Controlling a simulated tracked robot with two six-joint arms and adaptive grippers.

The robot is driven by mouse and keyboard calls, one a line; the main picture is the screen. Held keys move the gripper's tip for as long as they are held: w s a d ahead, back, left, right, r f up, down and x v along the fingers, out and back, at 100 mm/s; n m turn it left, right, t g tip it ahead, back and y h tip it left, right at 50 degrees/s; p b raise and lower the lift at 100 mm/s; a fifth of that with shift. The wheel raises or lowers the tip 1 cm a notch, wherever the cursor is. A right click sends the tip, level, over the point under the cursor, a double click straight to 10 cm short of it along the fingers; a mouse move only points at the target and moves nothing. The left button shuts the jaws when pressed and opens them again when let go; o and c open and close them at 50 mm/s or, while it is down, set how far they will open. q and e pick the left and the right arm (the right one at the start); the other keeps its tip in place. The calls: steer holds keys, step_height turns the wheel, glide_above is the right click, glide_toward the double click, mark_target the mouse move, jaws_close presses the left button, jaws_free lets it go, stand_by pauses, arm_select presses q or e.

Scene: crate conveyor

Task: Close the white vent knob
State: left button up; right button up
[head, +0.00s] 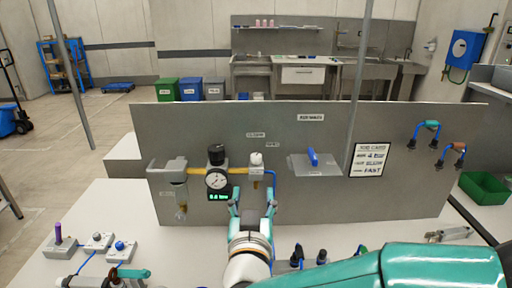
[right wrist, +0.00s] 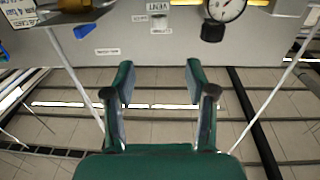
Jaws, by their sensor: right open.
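The white vent knob (head: 256,158) sits on top of a small grey valve block (head: 257,172) on the upright grey panel, to the right of the round gauge. My right gripper (head: 253,203) is in front of the panel, below the knob and apart from it, with its two teal fingers spread and nothing between them. In the right wrist view the open fingers (right wrist: 160,85) point toward the panel, and a label reading VENT (right wrist: 160,4) is at the top edge. My left gripper does not show.
A black knob (head: 216,154) and the gauge (head: 217,179) are close on the left, joined by yellow pipe. A blue hose drops beside the vent block. A blue-handled lever (head: 313,157) is to the right. Small switch boxes (head: 98,241) stand on the bench at left.

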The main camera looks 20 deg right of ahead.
mark_target(256, 160)
steer(key=p+x, duration=0.4)
steer(key=x, duration=1.2)
steer(key=shift+w+d, duration=0.15)
steer(key=shift+w, duration=0.05)
jaws_close()
